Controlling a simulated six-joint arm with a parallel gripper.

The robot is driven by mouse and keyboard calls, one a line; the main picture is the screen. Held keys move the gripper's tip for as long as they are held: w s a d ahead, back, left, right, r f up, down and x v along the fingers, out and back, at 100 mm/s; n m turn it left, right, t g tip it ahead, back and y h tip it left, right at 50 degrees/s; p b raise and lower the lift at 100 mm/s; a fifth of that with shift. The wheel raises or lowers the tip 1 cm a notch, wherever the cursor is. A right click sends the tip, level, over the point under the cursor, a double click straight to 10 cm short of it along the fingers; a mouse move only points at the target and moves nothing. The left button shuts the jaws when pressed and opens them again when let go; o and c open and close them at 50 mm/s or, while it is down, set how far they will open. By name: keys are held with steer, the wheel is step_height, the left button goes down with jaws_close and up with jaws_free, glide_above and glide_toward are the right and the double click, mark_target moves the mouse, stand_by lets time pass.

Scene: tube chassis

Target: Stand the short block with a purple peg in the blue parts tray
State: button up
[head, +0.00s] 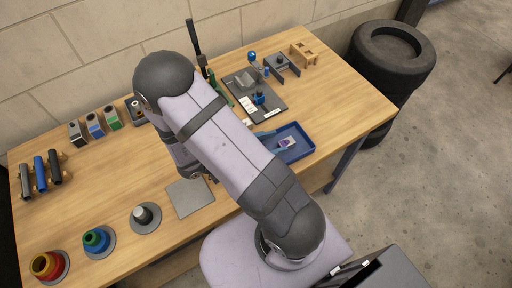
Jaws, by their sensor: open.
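The blue parts tray (304,146) sits near the front edge of the table, right of my arm. A small pale block with a purple top (285,144) is inside it, near the middle. It is too small to tell whether it stands upright or lies down. My gripper (212,179) is low over the table near a grey square plate, left of the tray and apart from it. My own arm hides most of it; the jaws are open, and nothing shows between them.
The grey square plate (190,197) lies bare. Round stands with coloured rings (97,241) line the front left. Tubes (40,174) and small coloured blocks (95,127) stand at the back left. A dark fixture board (256,92) lies behind the tray. Tyres (393,62) stand beyond the table's right end.

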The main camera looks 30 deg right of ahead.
steer(key=shift+b+v, duration=0.5)
steer(key=shift+v, duration=2.7)
